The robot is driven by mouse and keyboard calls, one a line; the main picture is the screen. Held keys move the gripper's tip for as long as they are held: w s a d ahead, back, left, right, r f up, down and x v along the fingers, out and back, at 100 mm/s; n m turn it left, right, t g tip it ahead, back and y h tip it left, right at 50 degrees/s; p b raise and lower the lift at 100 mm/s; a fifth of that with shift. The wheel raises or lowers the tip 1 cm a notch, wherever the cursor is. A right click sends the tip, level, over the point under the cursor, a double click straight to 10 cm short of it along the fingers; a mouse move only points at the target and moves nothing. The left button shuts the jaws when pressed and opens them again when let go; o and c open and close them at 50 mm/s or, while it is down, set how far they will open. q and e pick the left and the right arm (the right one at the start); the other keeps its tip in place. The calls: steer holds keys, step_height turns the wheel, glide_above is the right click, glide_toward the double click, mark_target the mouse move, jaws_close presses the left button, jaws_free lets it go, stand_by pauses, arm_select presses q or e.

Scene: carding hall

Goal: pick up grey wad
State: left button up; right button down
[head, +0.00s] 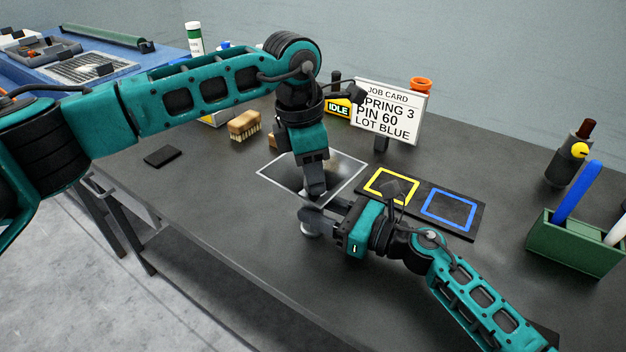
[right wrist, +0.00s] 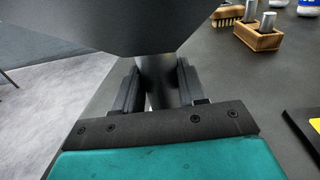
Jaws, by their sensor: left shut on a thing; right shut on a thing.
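I cannot pick out the grey wad with certainty in either view. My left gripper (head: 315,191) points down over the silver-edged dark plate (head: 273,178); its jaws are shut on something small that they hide. My right gripper (head: 320,220) reaches in from the right, just in front of the left one. It is shut on a grey thing (head: 310,232) with a pale lower part, near the plate's front edge. In the right wrist view a grey shaft (right wrist: 158,78) stands between the right fingers, under a wide dark body (right wrist: 140,22).
A black board with a yellow square (head: 374,184) and a blue square (head: 448,222) lies right of the plate. Behind stand the job card (head: 388,112) and a brush (head: 243,122). A green box (head: 570,245) stands at right.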

arm_select(q)
steer(key=shift+c, duration=0.7)
steer(key=shift+r, duration=0.15)
step_height(320, 180, up, 10)
steer(key=shift+f, duration=0.1)
arm_select(e)
steer(key=c, duration=0.5)
jaws_free()
steer(key=shift+c, duration=0.2)
